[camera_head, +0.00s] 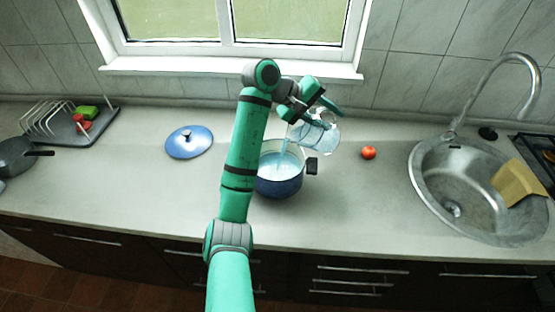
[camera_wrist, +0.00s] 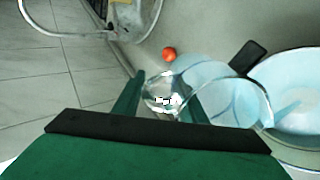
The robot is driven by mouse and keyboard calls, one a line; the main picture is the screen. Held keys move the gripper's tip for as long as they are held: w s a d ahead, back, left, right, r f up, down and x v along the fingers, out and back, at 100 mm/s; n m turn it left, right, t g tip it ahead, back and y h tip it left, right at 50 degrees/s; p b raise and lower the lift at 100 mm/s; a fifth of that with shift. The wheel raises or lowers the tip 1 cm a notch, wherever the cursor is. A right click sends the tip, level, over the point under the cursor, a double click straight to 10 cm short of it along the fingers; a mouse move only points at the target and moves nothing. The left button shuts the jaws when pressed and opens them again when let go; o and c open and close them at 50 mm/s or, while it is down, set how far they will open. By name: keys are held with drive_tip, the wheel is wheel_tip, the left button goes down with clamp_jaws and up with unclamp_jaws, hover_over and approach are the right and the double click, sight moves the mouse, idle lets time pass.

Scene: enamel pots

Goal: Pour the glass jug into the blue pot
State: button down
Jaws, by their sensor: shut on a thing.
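The glass jug (camera_head: 318,137) is tilted over the blue pot (camera_head: 281,186), and a pale blue stream runs from it into the pot. Pale blue liquid shows inside the pot. My gripper (camera_head: 325,112) is shut on the jug, above and to the right of the pot. In the wrist view the jug (camera_wrist: 225,97) lies between my fingers (camera_wrist: 165,95), with its mouth toward the pot (camera_wrist: 305,95) at the right. The blue lid (camera_head: 189,142) lies on the counter left of the pot. My arm hides the pot's left side.
A tomato-like red fruit (camera_head: 369,153) lies right of the pot. The sink (camera_head: 425,165) with its tap is farther right. A dish rack (camera_head: 50,122) and a dark pan (camera_head: 15,155) stand at the left. The counter in front of the pot is clear.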

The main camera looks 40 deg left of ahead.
idle(0.5)
drive_tip(key=shift+s+f+t, duration=0.15)
drive_tip(key=shift+t, duration=0.15)
idle(0.4)
drive_tip(key=shift+s+a+t+h, duration=0.35)
drive_tip(key=shift+t+h, duration=0.25)
drive_tip(key=shift+t, duration=0.1)
idle(2.2)
drive_tip(key=shift+s+a, duration=0.15)
idle(0.8)
drive_tip(key=shift+s, duration=0.1)
